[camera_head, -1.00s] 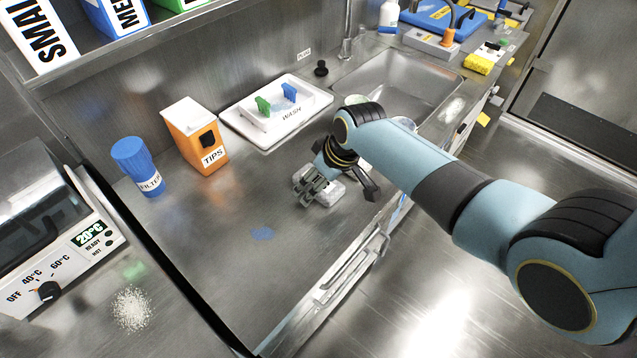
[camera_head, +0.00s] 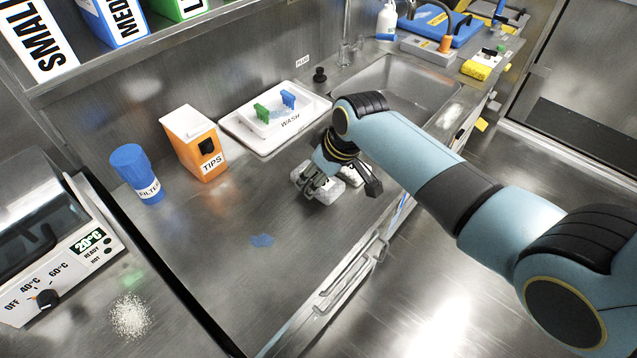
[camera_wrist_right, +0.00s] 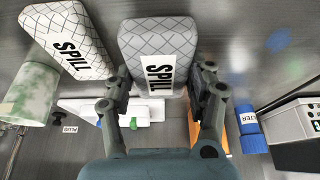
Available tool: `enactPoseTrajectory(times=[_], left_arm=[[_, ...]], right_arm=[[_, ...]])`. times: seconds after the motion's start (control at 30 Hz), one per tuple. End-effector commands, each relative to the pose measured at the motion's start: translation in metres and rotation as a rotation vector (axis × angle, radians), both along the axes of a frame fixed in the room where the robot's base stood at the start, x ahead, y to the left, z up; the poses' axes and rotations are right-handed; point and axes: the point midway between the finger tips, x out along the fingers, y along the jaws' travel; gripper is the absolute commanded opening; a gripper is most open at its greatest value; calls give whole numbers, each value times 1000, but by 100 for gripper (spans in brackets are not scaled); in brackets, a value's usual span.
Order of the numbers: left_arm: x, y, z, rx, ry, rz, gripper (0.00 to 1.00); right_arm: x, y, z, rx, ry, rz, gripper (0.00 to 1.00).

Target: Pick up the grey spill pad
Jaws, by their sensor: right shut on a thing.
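The grey spill pad (camera_wrist_right: 158,38), a rounded block with a diamond pattern and a SPILL label, fills the middle of the right wrist view between my fingers. My right gripper (camera_wrist_right: 160,82) is shut on it, one finger at each side. In the head view my right gripper (camera_head: 318,183) is over the pad (camera_head: 328,194) near the counter's front edge, and its fingers partly hide the pad. I cannot tell whether the pad touches the counter. My left gripper is not in view.
A whiter SPILL pad (camera_wrist_right: 68,40) lies beside the grey one. An orange TIPS box (camera_head: 194,143), a blue FILTER bottle (camera_head: 137,172) and a white WASH tray (camera_head: 275,118) stand behind. The sink (camera_head: 405,85) is farther right. A blue patch (camera_head: 262,240) marks the counter.

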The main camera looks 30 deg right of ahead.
Motion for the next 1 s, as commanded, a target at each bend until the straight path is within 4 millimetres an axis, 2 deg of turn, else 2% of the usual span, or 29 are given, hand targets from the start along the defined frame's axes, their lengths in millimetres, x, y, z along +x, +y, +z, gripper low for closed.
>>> enactPoseTrajectory(times=[0.03,0.3,0.5,0.7,0.97,1.0], left_arm=[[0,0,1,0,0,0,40],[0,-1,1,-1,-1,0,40],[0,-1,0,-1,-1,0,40],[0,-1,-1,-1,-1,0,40],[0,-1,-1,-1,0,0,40],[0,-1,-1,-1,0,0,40]], right_arm=[[1,0,13,-2,-6,1,30],[-48,-45,45,-6,-1,1,30],[-74,-68,67,-5,0,3,30],[-85,-77,77,-1,-1,1,30],[-87,-78,78,0,-1,0,30],[-86,-78,78,0,-1,0,54]])
